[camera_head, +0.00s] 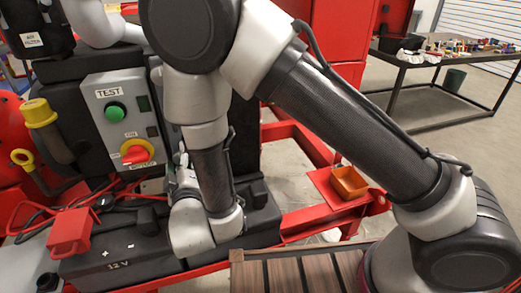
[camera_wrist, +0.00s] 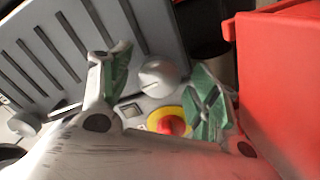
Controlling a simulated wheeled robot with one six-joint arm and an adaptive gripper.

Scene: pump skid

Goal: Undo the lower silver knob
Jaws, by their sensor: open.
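In the wrist view, a round silver knob (camera_wrist: 158,77) stands out from a grey slotted panel (camera_wrist: 60,50). My gripper (camera_wrist: 159,62) is open, with one green-padded finger to the left of this knob and one to the right. Gaps show on both sides, and I see no clear contact. A second silver knob (camera_wrist: 25,123) is at the left edge of the wrist view, outside the fingers. I cannot tell from the picture which knob is the lower one. In the head view my arm covers the knobs, and the fingertips are hidden.
A red button on a yellow ring (camera_wrist: 172,122) lies close by the right finger. A red block (camera_wrist: 280,80) fills the right side of the wrist view. In the head view, a TEST control box (camera_head: 118,110), a black 12 V battery (camera_head: 110,255) and an orange bin (camera_head: 349,182) surround my arm.

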